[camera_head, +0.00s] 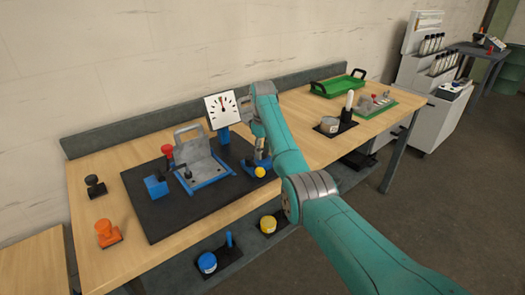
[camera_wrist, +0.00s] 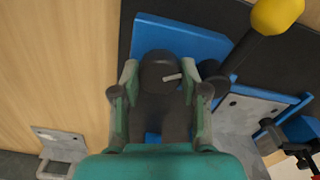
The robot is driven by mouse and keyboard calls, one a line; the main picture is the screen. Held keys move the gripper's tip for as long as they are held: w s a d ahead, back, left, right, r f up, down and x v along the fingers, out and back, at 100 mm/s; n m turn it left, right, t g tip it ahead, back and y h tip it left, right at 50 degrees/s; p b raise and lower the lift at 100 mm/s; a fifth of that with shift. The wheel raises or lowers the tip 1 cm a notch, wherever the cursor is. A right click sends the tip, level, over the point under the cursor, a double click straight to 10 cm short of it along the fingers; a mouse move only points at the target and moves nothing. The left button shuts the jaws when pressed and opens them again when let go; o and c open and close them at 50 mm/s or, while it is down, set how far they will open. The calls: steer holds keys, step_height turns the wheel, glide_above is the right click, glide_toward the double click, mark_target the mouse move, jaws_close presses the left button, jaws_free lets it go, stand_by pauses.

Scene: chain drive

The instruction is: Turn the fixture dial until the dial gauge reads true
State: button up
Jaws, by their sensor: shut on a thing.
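The dial gauge (camera_head: 221,107) has a white square face and stands on a blue post at the back of the fixture. Its needle points roughly upward; the exact reading is too small to tell. The fixture dial (camera_wrist: 160,72) is a dark round knob with a pale pointer mark, on a blue block in the wrist view. My gripper (camera_wrist: 163,92) has a finger on either side of the dial and is shut on it. In the head view my gripper (camera_head: 261,155) is at the fixture's right end and hides the dial.
A yellow-ball lever (camera_wrist: 278,14) rises close beside my gripper. A grey angled bracket (camera_head: 201,160) and a red knob (camera_head: 167,150) stand left on the black baseplate (camera_head: 185,216). Orange (camera_head: 107,233) and black (camera_head: 95,186) stamps sit farther left. A green tray (camera_head: 338,86) lies at the back right.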

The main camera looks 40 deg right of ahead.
mark_target(263, 151)
stand_by(0.3)
steer(key=o, duration=1.1)
steer(key=shift+o, duration=0.2)
steer(key=shift+r, duration=0.1)
steer(key=shift+r, duration=3.85)
